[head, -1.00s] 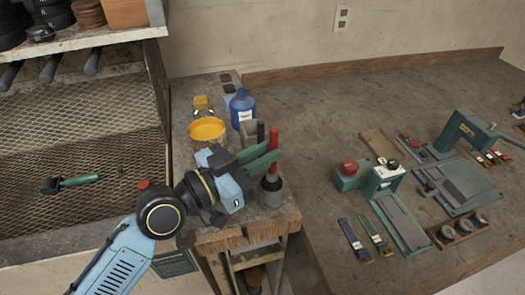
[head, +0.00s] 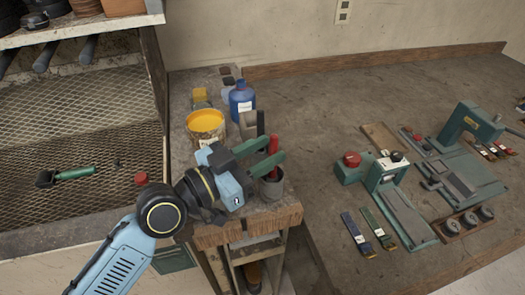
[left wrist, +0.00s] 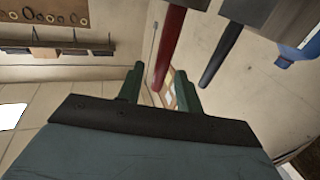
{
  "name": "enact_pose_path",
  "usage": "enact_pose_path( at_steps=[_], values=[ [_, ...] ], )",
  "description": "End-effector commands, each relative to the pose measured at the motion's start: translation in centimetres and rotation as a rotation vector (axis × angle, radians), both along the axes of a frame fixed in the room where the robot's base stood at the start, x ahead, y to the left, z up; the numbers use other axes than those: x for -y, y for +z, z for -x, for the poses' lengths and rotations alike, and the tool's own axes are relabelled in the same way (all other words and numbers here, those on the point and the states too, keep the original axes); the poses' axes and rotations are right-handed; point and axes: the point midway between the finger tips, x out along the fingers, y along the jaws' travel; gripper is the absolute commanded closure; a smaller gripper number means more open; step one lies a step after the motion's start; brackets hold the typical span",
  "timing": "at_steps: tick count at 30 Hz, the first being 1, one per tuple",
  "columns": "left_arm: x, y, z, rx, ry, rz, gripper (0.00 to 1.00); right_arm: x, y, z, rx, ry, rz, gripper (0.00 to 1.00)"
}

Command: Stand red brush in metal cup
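The red brush (head: 273,144) stands nearly upright in the grey metal cup (head: 272,190), near the front corner of the narrow wooden bench. Its lower end is hidden inside the cup. My left gripper (head: 272,150) reaches in from the left, its green fingers open on either side of the red handle. In the left wrist view the red handle (left wrist: 170,40) shows between the parted fingers (left wrist: 160,74), with a gap around it. The cup is not clearly seen there. My right gripper is not in view.
A yellow-topped can (head: 206,122), a blue bottle (head: 241,97) and a grey holder (head: 247,124) by a black handle (head: 260,122) stand close behind the gripper. A mesh-lined shelf (head: 75,140) is at left. Green machines (head: 385,170) occupy the right-hand table.

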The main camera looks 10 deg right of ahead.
Motion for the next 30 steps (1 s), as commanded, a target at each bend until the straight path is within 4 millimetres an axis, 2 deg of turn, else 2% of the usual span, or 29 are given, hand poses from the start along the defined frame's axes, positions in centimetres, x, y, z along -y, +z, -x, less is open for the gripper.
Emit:
enact_pose_path(
  at_steps=[12, 16, 20, 30],
  values=[
    [0.0, -0.1, 0.0, 0.0, 0.0, -0.001, 0.6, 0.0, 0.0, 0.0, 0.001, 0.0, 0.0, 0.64],
    [-0.7, -0.2, 0.2, 0.0, 0.001, -0.002, 0.6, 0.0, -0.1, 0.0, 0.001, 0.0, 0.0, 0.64],
    [-2.3, -0.3, 0.8, 0.002, 0.001, -0.004, 0.6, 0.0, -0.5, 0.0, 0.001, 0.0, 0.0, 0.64],
    [-8.4, -0.7, 3.3, 0.001, 0.0, -0.006, 0.6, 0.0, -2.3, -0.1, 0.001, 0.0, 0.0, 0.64]
  ],
)
